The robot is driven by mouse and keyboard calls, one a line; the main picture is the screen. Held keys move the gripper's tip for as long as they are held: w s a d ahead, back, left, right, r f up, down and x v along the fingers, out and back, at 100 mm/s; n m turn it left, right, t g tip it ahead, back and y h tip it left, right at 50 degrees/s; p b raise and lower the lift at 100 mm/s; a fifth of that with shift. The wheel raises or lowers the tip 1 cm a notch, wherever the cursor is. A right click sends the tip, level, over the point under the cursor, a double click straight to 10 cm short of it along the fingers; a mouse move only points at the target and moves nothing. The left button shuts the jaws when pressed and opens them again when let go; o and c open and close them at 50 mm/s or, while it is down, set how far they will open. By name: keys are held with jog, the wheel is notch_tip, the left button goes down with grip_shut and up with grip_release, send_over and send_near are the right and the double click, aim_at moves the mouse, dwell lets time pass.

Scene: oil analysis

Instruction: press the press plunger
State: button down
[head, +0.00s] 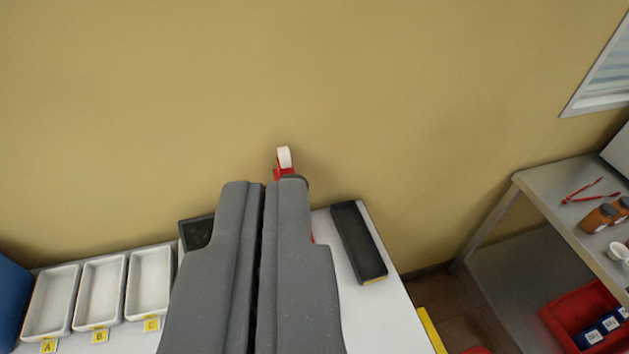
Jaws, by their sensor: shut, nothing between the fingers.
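My gripper (264,190) fills the lower middle of the head view, its two grey fingers side by side and shut, with nothing between them. Just beyond the right fingertip a white rounded piece (285,157) stands up from a red part (285,172), against the wall. This may be the press and its plunger, but most of it is hidden behind my fingers. Whether the fingertip touches it, I cannot tell. A sliver of red also shows beside the right finger.
White trays labelled A (50,300), B (102,290) and C (150,282) stand left on the white table (398,330). A metal side table (560,190) holds bottles.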

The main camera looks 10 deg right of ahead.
jog(key=shift+s, duration=0.1)
jog(key=w+d+f+n+g+y+p, duration=0.1)
jog(key=w+f+g+p, duration=0.3)
jog(key=w+f, duration=2)
jog(key=w+d+n+g, duration=0.1)
jog(key=w+g, duration=0.1)
jog(key=w, duration=0.2)
jog(key=shift+d+f+g+y, duration=0.15)
jog(key=shift+f+g+y, duration=0.15)
jog(key=shift+f+y, duration=0.1)
jog(key=shift+w, duration=0.15)
